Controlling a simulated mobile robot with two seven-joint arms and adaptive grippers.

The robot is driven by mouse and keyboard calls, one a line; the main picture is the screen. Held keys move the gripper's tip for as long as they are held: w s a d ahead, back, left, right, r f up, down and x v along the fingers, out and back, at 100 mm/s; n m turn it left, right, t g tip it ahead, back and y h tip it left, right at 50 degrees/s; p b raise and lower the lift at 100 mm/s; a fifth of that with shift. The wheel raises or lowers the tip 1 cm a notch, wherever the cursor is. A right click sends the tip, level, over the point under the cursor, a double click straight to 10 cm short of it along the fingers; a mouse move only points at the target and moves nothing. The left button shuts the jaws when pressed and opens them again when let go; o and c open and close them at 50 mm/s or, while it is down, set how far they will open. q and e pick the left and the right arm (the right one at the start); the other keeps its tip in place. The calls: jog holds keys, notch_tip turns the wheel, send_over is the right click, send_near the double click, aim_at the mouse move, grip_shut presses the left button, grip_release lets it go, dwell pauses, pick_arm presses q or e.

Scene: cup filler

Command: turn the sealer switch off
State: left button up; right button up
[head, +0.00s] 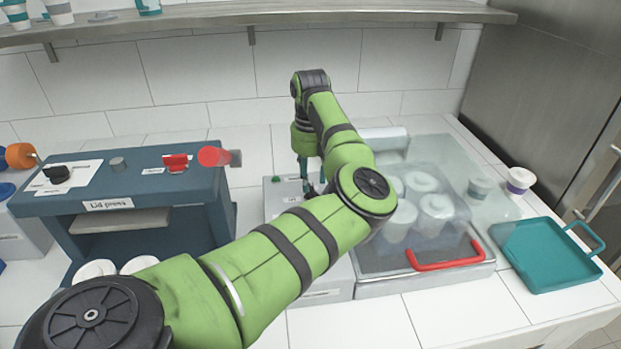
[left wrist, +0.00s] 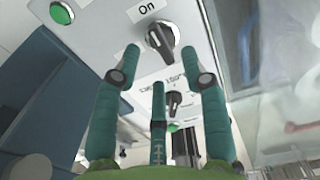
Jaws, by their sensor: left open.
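The left wrist view shows a light grey panel with a black rotary switch (left wrist: 161,36) beside a label reading "On". I take it for the sealer switch; its exact setting is hard to read. My left gripper (left wrist: 160,56) is open, its fingers spread on either side of the switch's lower end; I cannot tell whether they touch it. In the head view my left gripper (head: 311,186) points down over the grey control box (head: 281,190), and my arm hides most of that box's top. My right gripper is not in view.
A blue lid press (head: 145,205) stands left. A clear-covered case (head: 432,268) with a red handle (head: 446,262) and several white cups is right of the box. A teal tray (head: 548,257) lies further right. A shelf (head: 330,12) runs above. The wrist view shows a green button (left wrist: 62,13).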

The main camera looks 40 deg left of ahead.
aim_at(310, 188)
pick_arm(q)
notch_tip(310, 188, down, 2)
jog(key=shift+a+f+p, duration=0.1)
jog(key=shift+f+p, duration=0.05)
jog(key=shift+p, duration=0.15)
jog(key=shift+w+f, duration=0.1)
jog(key=shift+f, duration=0.4)
grip_shut()
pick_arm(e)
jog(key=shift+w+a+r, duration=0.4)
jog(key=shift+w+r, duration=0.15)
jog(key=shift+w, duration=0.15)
